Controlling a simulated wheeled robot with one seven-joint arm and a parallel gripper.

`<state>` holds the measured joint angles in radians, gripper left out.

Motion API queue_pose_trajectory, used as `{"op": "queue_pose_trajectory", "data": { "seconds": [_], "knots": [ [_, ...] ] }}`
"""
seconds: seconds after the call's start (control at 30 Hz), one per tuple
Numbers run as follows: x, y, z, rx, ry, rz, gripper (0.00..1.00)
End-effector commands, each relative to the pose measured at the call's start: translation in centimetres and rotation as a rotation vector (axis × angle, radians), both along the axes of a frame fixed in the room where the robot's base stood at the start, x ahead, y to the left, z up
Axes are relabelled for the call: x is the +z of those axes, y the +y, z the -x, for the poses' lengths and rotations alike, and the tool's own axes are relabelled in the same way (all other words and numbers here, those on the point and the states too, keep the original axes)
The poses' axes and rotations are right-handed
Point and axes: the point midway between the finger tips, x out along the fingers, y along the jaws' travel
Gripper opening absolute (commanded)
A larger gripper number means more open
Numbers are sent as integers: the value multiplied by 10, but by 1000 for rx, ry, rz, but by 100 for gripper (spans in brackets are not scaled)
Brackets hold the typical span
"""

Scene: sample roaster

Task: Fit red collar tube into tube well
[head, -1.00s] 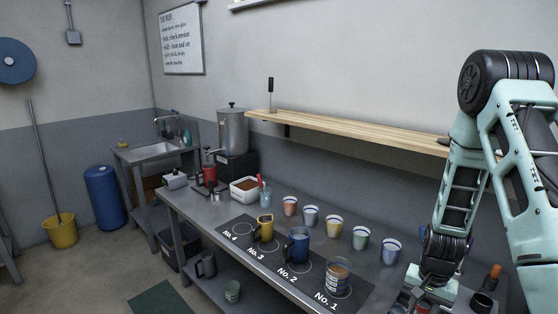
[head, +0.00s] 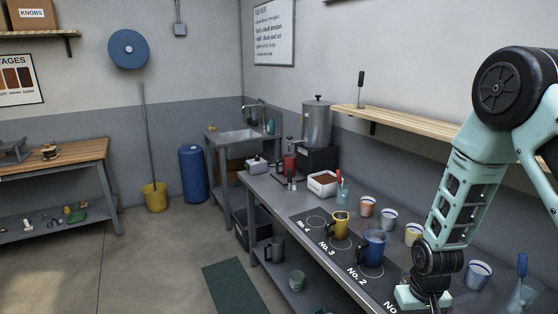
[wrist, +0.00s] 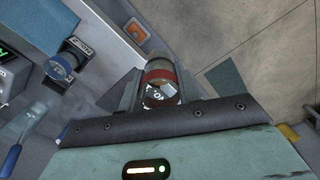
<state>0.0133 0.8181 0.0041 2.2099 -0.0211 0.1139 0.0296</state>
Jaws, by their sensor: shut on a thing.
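My gripper (wrist: 159,88) is shut on the red collar tube (wrist: 160,76) in the wrist view. The tube has a clear part and red bands, and sits between the two grey fingers. In the head view my gripper (head: 424,298) is at the bottom edge, over the near end of the counter; the tube cannot be made out there. I cannot identify the tube well in either current view.
The grey counter (head: 268,192) holds a yellow mug (head: 340,224), a blue mug (head: 373,248), several cups at the back and a white tub (head: 322,183). A wooden shelf (head: 408,122) runs above. Open floor and a dark green mat (head: 236,288) lie left of the counter.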

Motion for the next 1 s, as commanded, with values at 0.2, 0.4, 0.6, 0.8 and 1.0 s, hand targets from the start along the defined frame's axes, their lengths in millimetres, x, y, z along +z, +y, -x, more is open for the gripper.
{"op": "queue_pose_trajectory", "data": {
  "seconds": [0.2, 0.4, 0.6, 0.8, 1.0],
  "knots": [
    [0, 4, -2, 21, 0, 0, 10],
    [0, 4, -1, 20, 1, 1, 10],
    [0, 4, -2, 20, 0, 0, 10],
    [-36, 4, -2, 20, 0, 0, 10],
    [-56, 4, -2, 19, -1, 0, 10]
  ]
}}
